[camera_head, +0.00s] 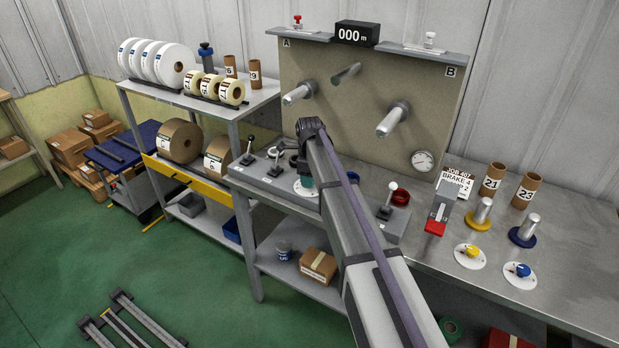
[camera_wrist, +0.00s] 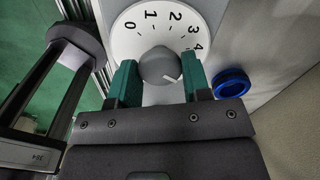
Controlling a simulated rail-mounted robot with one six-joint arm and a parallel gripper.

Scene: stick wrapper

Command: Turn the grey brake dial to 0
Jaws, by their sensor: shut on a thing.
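The grey brake dial (camera_wrist: 157,66) sits at the middle of a white round scale (camera_wrist: 128,48) marked 0 to 4 in the wrist view. My gripper (camera_wrist: 160,82) is shut on the dial, with one teal finger at each side of the knob. A short pale mark shows on the knob's lower right, away from the 0 at the scale's upper left; its exact reading is unclear. In the head view, the white scale (camera_head: 300,190) shows at the bench's front edge, and my arm and gripper (camera_head: 306,182) hide most of the dial.
Black-handled levers (camera_head: 249,150) stand just left of the dial. A white-knobbed lever (camera_head: 388,203) and a red-based lever (camera_head: 437,217) stand to the right. Yellow (camera_head: 472,251) and blue (camera_head: 523,270) dials are farther right. The upright panel (camera_head: 345,115) with spindles rises behind.

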